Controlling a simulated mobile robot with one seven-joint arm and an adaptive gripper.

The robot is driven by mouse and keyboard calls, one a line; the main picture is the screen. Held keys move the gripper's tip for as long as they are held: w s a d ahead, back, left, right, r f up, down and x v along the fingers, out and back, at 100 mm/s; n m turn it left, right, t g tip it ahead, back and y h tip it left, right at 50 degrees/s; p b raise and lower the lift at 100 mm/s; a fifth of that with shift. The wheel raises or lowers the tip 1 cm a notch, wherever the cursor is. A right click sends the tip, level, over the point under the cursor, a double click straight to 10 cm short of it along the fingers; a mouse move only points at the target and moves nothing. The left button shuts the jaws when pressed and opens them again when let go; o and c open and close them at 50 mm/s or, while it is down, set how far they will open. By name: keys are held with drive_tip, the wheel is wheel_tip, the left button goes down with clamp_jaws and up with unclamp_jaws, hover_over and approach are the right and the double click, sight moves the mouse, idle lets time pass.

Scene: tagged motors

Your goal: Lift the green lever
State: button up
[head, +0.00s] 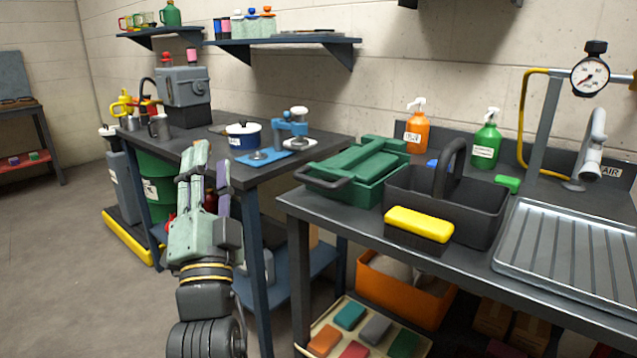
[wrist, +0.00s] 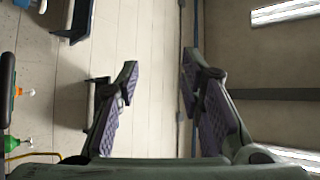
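My gripper (head: 212,162) points upward in the head view, in front of the left table's edge. In the wrist view my gripper (wrist: 159,75) has its fingers spread apart, with nothing between them. A small bright green piece (head: 508,184) shows at the right end of the black caddy on the right bench, far to the right of my gripper. It may be the green lever, but its shape and mounting are too small to tell. No other clear green lever shows in either view. The wrist view faces mostly wall and upper room.
The right bench (head: 480,262) holds a green toolbox (head: 360,168), a black caddy (head: 480,205), a yellow sponge (head: 418,222), spray bottles (head: 417,128) and a ribbed metal tray (head: 570,255). The left table (head: 215,150) holds a pot (head: 243,137) and a blue press (head: 290,128). Floor is clear at left.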

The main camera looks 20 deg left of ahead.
sight(312, 185)
drive_tip(key=w+d+f+m+g+h, duration=0.2)
drive_tip(key=w+d+f+m+h, duration=0.7)
drive_tip(key=w+f+m+h, duration=0.25)
drive_tip(key=w+p, duration=0.1)
drive_tip(key=w, duration=0.1)
drive_tip(key=w+r+p, duration=0.1)
drive_tip(key=w, duration=0.2)
drive_tip(key=w+r+p, duration=0.1)
drive_tip(key=w, duration=0.2)
drive_tip(key=shift+w+a+r, duration=0.1)
drive_tip(key=shift+w+a, duration=0.05)
drive_tip(key=shift+w, duration=0.45)
clamp_jaws()
